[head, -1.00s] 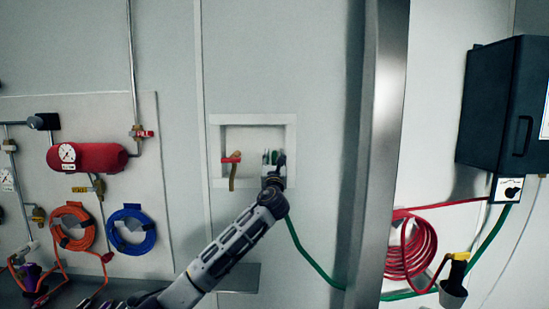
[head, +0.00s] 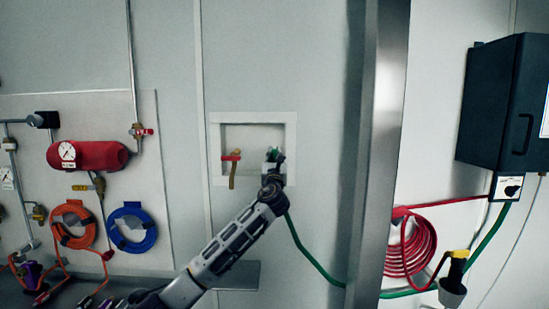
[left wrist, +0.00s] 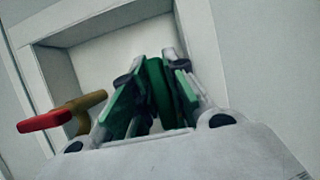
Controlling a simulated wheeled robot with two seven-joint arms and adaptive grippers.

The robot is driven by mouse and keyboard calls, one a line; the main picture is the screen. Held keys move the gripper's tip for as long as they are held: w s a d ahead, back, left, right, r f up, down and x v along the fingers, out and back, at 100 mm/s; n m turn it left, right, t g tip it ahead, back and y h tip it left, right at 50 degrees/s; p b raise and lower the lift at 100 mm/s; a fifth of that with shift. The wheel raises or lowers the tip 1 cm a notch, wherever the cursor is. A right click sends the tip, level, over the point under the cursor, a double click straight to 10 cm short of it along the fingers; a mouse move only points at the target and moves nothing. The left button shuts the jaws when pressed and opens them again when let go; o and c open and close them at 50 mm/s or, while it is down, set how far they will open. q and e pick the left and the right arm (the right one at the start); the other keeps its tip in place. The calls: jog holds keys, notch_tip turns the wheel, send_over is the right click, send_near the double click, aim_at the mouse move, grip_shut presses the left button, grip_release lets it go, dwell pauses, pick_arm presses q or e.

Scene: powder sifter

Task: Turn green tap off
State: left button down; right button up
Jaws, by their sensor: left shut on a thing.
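The green tap (head: 273,153) sits in the right half of a white recessed wall box. My left gripper (head: 275,157) reaches up to it from below and covers most of it. In the left wrist view the green tap handle (left wrist: 158,88) stands between the two fingers of my left gripper (left wrist: 154,76), which is shut on it. The tap's body behind the fingers is hidden. My right gripper is in neither view.
A tap with a red handle (head: 231,157) and brass body is beside it on the left in the wall box (head: 216,140). A green hose (head: 310,255) runs down right from under the box. A metal post (head: 385,150) stands further right.

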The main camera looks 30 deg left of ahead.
pick_arm(q)
jog(key=shift+n, duration=0.4)
jog(key=n+g+y+b, duration=0.1)
jog(key=n, duration=0.1)
jog(key=n+g+y+b, duration=0.1)
jog(key=n, duration=0.2)
jog(key=shift+s+a+n, duration=0.1)
jog(key=shift+n, duration=0.2)
jog(key=n+g+y, duration=0.1)
jog(key=n, duration=0.1)
jog(key=shift+a+f+n+b, duration=0.1)
jog(key=shift+n+b, duration=0.2)
jog(key=n+g+y, duration=0.1)
jog(key=n, duration=0.2)
jog(key=shift+s+n+g+b, duration=0.1)
jog(key=shift+n+g+b, duration=0.2)
jog(key=shift+g, duration=0.1)
jog(key=n+g, duration=0.1)
jog(key=n, duration=0.2)
jog(key=shift+a+f, duration=0.1)
jog(key=shift+f, duration=0.05)
jog(key=shift+s+a+f+n+g+h, duration=0.15)
jog(key=shift+n+g, duration=0.3)
jog(key=shift+n, duration=0.7)
jog(key=shift+w+d+f+n+g+h, duration=0.1)
jog(key=shift+n+g+h, duration=0.25)
jog(key=shift+n, duration=0.75)
jog(key=shift+s+a+f+n+g+h, duration=0.1)
jog(key=shift+n+g, duration=0.4)
jog(key=shift+n, duration=0.65)
